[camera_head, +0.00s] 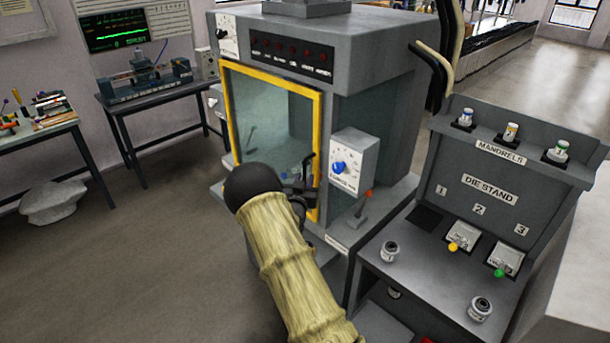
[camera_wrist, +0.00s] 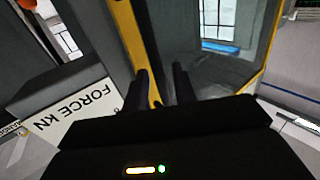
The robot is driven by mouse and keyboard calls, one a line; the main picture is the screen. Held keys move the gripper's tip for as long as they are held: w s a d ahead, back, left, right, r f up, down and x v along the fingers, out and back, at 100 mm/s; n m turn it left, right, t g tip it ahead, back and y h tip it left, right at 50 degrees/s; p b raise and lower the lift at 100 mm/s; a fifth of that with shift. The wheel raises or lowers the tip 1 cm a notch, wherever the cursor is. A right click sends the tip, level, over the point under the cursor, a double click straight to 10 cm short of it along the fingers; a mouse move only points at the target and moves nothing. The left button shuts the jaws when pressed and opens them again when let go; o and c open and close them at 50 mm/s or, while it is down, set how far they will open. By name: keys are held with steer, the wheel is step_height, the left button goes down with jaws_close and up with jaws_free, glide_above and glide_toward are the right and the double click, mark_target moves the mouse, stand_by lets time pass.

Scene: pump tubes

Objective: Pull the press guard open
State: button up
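The press guard is a clear pane in a yellow frame (camera_head: 318,140) on the front of the grey press. It appears closed across the opening in the head view. Its yellow edge (camera_wrist: 128,30) also runs down the wrist view, passing behind the left finger. My gripper (camera_head: 301,172) is at the guard's right edge, below mid-height, partly hidden by my arm. In the wrist view my gripper's two dark fingers (camera_wrist: 162,84) stand apart, pointing at the frame and pane. I see nothing clearly held between them. Whether they touch the guard, and any handle there, I cannot tell.
A control box with a blue knob (camera_head: 340,167) sits just right of the guard. A lever with a red tip (camera_head: 362,205) stands below it. The die stand (camera_head: 490,190) is at the right. Open floor (camera_head: 150,240) lies to the left.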

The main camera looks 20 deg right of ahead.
steer(key=shift+w+d, duration=0.4)
steer(key=shift+w, duration=0.1)
jaws_close()
steer(key=shift+a, duration=0.1)
